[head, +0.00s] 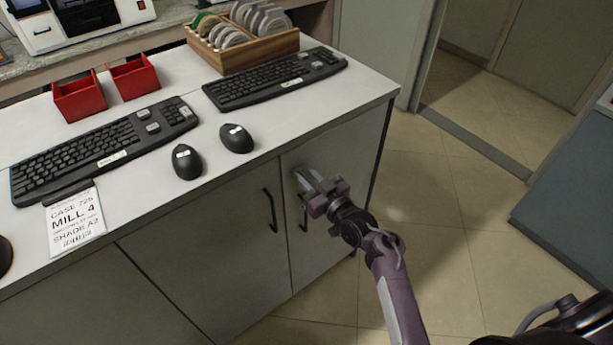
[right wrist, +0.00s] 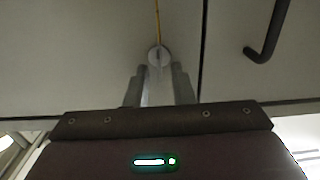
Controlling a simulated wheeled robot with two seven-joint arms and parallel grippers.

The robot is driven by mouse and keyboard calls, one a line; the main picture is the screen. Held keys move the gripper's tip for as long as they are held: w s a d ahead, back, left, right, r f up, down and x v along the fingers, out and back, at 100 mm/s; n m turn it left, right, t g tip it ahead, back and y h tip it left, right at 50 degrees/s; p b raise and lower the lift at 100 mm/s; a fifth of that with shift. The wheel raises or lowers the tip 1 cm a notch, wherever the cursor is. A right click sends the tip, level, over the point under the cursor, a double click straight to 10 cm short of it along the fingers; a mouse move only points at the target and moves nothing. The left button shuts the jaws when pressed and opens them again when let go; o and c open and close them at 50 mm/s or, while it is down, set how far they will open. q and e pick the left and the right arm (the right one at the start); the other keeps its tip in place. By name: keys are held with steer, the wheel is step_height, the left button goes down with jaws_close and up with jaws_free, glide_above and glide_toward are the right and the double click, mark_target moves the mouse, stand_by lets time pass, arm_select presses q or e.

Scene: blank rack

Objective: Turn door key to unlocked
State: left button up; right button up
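My right gripper (head: 308,181) reaches the upper part of the right cabinet door (head: 340,160) below the counter. Its two fingers (right wrist: 158,80) stand apart, pointing at a small round silver lock (right wrist: 159,56) with a dark upright mark in its middle. The lock lies just beyond the fingertips, between them in the picture; whether they touch it I cannot tell. A pale strip shows between the fingers, and I cannot tell if it is part of a key. The fingers hide the lock in the head view. My left gripper is not in view.
A thin yellow line (right wrist: 157,18) runs up from the lock. Dark bar handles (head: 270,210) stick out from the doors; one shows right of the lock in the wrist view (right wrist: 267,35). The counter holds keyboards (head: 275,78), mice (head: 187,161) and red bins (head: 80,97).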

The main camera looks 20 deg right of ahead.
jaws_close()
steer(key=shift+r+m, duration=0.1)
steer(key=shift+m, duration=0.3)
steer(key=shift+w+d+m+p, duration=0.1)
steer(key=shift+m+p, duration=0.75)
steer(key=shift+m, duration=0.05)
steer(key=m, duration=0.2)
steer(key=m+p, duration=0.2)
steer(key=m, duration=0.1)
steer(key=shift+d+m, duration=0.25)
steer(key=shift+m, duration=0.05)
steer(key=m, duration=0.1)
steer(key=m+p, duration=0.1)
steer(key=m, duration=0.1)
steer(key=m+p, duration=0.1)
steer(key=shift+w+d+f, duration=0.1)
steer(key=shift+w+f, duration=0.05)
steer(key=shift+f, duration=0.1)
steer(key=m, duration=0.2)
steer(key=m+p, duration=0.1)
steer(key=m, duration=0.2)
steer(key=shift+d+f+m+p, duration=0.1)
steer(key=shift+f+m+p, duration=0.2)
steer(key=shift+f+p, duration=0.1)
